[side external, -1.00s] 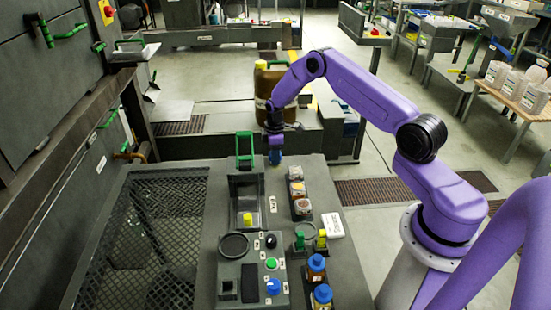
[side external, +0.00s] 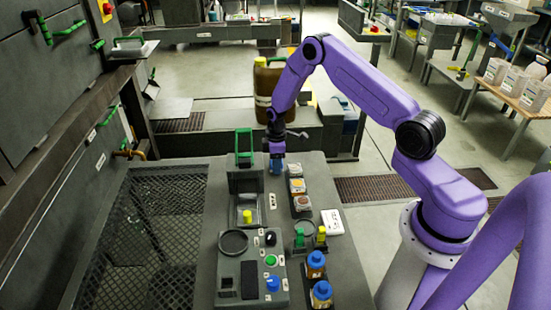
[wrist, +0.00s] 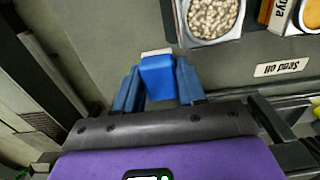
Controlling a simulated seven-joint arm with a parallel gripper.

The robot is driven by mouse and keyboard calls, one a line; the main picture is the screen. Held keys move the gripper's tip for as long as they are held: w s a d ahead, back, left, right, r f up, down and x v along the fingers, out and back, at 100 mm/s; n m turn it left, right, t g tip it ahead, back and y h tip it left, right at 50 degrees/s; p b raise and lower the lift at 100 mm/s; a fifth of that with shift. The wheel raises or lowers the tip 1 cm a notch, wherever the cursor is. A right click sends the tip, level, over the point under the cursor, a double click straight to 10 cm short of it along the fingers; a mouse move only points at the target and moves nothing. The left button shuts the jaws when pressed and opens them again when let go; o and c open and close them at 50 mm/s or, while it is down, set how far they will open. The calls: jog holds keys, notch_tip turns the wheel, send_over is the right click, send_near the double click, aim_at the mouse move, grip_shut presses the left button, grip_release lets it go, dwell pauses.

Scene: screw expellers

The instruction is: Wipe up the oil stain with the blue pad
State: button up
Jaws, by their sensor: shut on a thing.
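The blue pad (wrist: 157,76) is a small block with a pale far edge, held between the two blue fingers of my gripper (wrist: 158,92) in the wrist view. In the side view my gripper (side external: 276,160) points down at the far end of the grey bench top (side external: 305,172), right of the green handle. The pad also shows there as a small blue patch (side external: 276,168) under the gripper. I cannot tell whether the pad touches the bench top. I cannot make out an oil stain in either view.
Sample dishes (side external: 297,186) stand in a row just right of my gripper. A green-handled tray unit (side external: 244,158) is to the left. A control panel (side external: 243,275) and blue-capped bottles (side external: 316,264) are nearer. A brown canister (side external: 270,85) stands beyond the bench.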

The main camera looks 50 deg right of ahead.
jog(key=shift+r, duration=4.1)
jog(key=shift+f, duration=0.25)
jog(key=shift+f, duration=3.7)
jog(key=shift+w+d+f, duration=0.2)
jog(key=shift+w+d, duration=0.25)
jog(key=shift+c, duration=0.4)
jog(key=shift+w+d, duration=1)
jog(key=shift+d, duration=0.05)
jog(key=shift+s+a, duration=1.5)
jog(key=shift+a, duration=0.05)
jog(key=shift+r, duration=4.05)
